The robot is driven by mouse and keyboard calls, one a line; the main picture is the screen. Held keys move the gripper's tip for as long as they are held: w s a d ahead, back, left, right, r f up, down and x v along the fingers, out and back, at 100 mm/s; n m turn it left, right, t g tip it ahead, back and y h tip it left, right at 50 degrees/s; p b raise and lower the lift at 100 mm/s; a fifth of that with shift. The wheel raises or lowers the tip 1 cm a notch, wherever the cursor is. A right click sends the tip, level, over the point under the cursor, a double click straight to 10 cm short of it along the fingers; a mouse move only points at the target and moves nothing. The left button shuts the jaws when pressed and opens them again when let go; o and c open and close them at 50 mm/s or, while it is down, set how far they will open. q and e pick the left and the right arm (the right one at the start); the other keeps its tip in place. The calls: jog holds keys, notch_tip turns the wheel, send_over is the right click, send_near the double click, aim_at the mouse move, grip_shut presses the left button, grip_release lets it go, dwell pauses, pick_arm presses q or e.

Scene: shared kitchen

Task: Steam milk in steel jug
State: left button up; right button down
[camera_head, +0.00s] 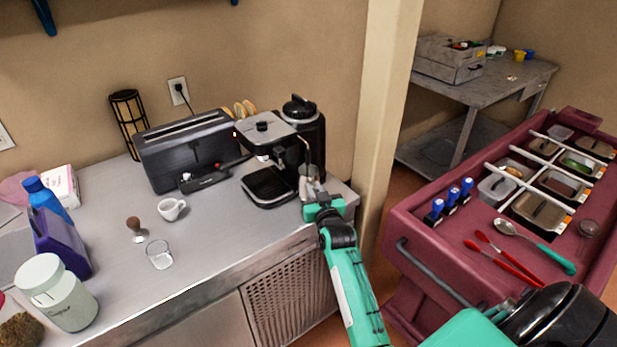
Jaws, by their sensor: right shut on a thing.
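The black espresso machine (268,130) stands at the right end of the steel counter. Its thin steam wand (307,150) comes down on the machine's right side. The small steel jug (309,171) is at the wand's lower end, upright or nearly so. My right gripper (312,189) is shut on the jug and hides part of it. Whether the wand's tip is inside the jug, and whether milk is in it, is too small to tell. My left gripper is out of view.
A toaster (187,150), white cup (172,208), tamper (135,227) and small glass (159,254) stand left of the machine. A pillar (385,120) rises just right of the counter. A red cart (420,222) with containers and utensils stands at right.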

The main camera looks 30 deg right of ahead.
jog(key=shift+f+b, duration=1.6)
jog(key=shift+f, duration=1.05)
jog(key=s+d+p, duration=0.1)
jog(key=s+p, duration=0.5)
jog(key=s, duration=0.9)
dwell(0.4)
jog(key=shift+d, duration=0.1)
jog(key=shift+r+p, duration=0.15)
jog(key=shift+p, duration=0.2)
notch_tip(320, 180, up, 3)
jog(key=p, duration=0.3)
